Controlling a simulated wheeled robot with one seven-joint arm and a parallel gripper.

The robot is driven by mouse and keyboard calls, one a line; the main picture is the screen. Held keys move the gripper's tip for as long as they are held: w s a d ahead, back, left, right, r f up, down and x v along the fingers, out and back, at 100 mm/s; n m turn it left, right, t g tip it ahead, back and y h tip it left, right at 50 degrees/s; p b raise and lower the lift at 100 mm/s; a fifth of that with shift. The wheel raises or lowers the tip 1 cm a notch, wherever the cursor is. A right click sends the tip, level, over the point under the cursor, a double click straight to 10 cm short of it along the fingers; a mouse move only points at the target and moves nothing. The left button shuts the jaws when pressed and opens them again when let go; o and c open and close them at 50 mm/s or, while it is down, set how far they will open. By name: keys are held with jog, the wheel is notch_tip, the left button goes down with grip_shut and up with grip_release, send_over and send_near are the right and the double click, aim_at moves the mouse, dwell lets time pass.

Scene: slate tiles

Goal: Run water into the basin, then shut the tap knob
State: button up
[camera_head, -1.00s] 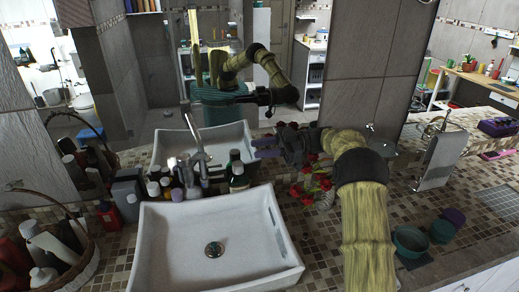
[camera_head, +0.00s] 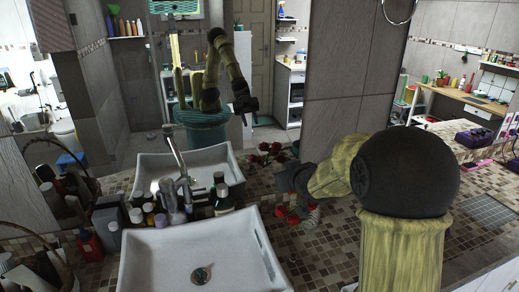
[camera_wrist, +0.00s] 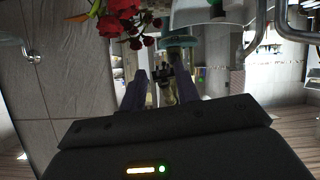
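The white basin (camera_head: 150,270) is at the lower left of the head view, its drain showing and no water visible in it. The chrome tap (camera_head: 172,150) rises behind it among bottles; a curved chrome pipe, probably the tap, shows at the upper right of the wrist view (camera_wrist: 285,25). I cannot make out the knob or any stream. My gripper (camera_wrist: 160,85) is open and empty, its two dark fingers apart. In the head view my gripper (camera_head: 290,178) is right of the basin, clear of the tap, its fingertips hidden.
Bottles (camera_head: 175,205) crowd behind the basin. Red roses show right of the tap (camera_head: 265,155) and close above my fingers in the wrist view (camera_wrist: 120,18). A mirror behind reflects the basin and my arm. A basket (camera_head: 50,265) stands left. Tiled counter (camera_head: 335,240) is bare in places.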

jog(key=s+d+f+m+g+h, duration=0.1)
jog(key=s+f+g, duration=0.2)
jog(key=s, duration=0.7)
jog(key=s+d+f+m+g+h, duration=0.1)
jog(key=s+f, duration=0.4)
jog(key=s, duration=0.5)
jog(key=s+d+f+m+g+h, duration=0.1)
jog(key=s+f+g, duration=0.3)
jog(key=s, duration=0.6)
jog(key=shift+d+m+g, duration=0.4)
jog(key=shift+m+g, duration=0.3)
jog(key=shift+g, duration=0.2)
jog(key=shift+r, duration=0.1)
